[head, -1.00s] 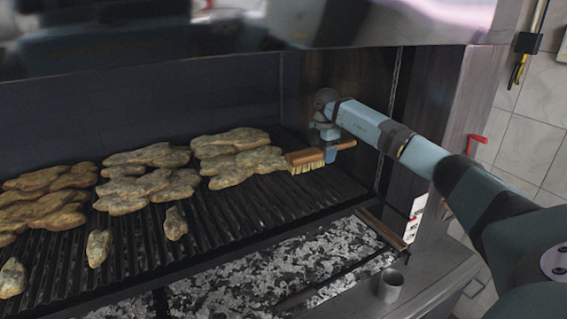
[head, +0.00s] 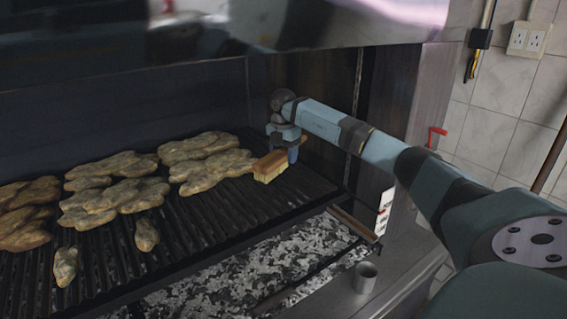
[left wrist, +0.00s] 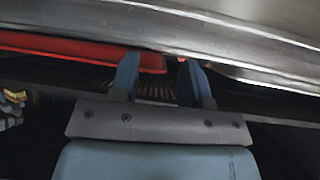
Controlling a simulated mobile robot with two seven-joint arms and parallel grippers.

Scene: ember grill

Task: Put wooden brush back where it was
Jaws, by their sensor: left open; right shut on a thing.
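The wooden brush (head: 270,166) has a brown wooden block and pale bristles pointing down. My right gripper (head: 291,150) is shut on it at the right end of the grill, beside the meat. Its handle is mostly hidden by the gripper. The bristles are low over the grate (head: 215,212); I cannot tell whether they touch it. My left gripper (left wrist: 154,82) shows only in the left wrist view. Its two fingers are apart with nothing held between them, below a metal edge and a red bar (left wrist: 75,50).
Several pieces of meat (head: 115,195) lie on the grate to the left of the brush. Ash-covered coals (head: 225,270) lie in front. A metal cup (head: 365,277) stands on the right ledge. The grill's side wall (head: 325,115) is close to my right gripper.

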